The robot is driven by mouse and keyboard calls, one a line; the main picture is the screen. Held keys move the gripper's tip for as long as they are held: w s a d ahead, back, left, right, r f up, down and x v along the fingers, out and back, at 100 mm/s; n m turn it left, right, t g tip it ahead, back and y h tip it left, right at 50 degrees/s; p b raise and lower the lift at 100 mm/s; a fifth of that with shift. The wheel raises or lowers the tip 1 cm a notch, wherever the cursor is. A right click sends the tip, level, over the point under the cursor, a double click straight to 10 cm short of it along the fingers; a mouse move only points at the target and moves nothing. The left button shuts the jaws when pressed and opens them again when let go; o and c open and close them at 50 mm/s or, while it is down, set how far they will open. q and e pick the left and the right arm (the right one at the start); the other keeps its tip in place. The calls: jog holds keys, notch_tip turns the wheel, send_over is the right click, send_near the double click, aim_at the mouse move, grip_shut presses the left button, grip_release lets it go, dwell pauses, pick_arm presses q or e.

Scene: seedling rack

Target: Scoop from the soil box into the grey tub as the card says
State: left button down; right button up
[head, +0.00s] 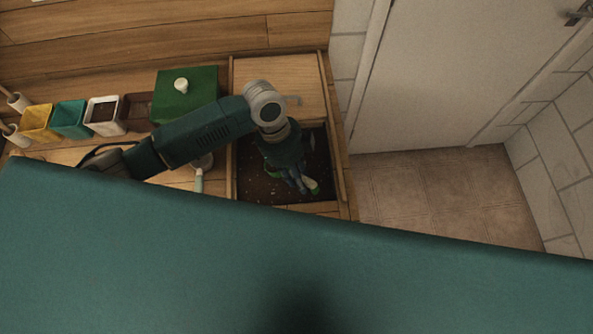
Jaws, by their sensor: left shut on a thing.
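The soil box (258,187) is a wooden-sided box of dark soil at the centre. My left gripper (305,186) points down over the soil and is shut on a small green-and-pale thing (313,187), which looks like a scoop; its far end is hard to make out. A pale grey-white tub (104,129) with dark contents stands at the left, beside a teal tub (72,120) and a yellow tub (38,123). I cannot tell whether this pale one is the grey tub. No card is readable. My right gripper is out of view.
A green box (186,96) with a white knob stands behind my left forearm. A pale-handled tool (198,181) lies left of the soil box. A wooden board (273,84) covers the back of the box. A door (455,75) and tiled floor are at the right.

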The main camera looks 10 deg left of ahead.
aim_at(304, 181)
pick_arm(q)
jog(key=shift+s+d+r+t+y+p, duration=0.15)
jog(key=shift+d+r+y+p, duration=0.1)
jog(key=shift+r+p, duration=0.45)
jog(key=shift+s+d+r+t+y+p, duration=0.1)
jog(key=shift+d+r+y+p, duration=0.1)
jog(key=shift+r+p, duration=0.45)
jog(key=shift+s+d+r+t+y+p, duration=0.15)
jog(key=shift+d+r+y+p, duration=0.2)
jog(key=shift+p, duration=0.55)
jog(key=shift+d+r+y+p, duration=0.2)
jog(key=shift+r+y+p, duration=0.1)
jog(key=shift+r+p, duration=0.55)
jog(key=shift+s+d+r+t+y, duration=0.15)
jog(key=shift+d+r, duration=0.1)
jog(key=shift+r, duration=0.3)
jog(key=shift+s+d+r+t+y, duration=0.1)
jog(key=shift+d+r+t+y, duration=0.1)
jog(key=shift+r, duration=0.3)
jog(key=shift+s+d+r, duration=0.1)
jog(key=shift+d+r, duration=0.05)
jog(key=shift+r, duration=0.4)
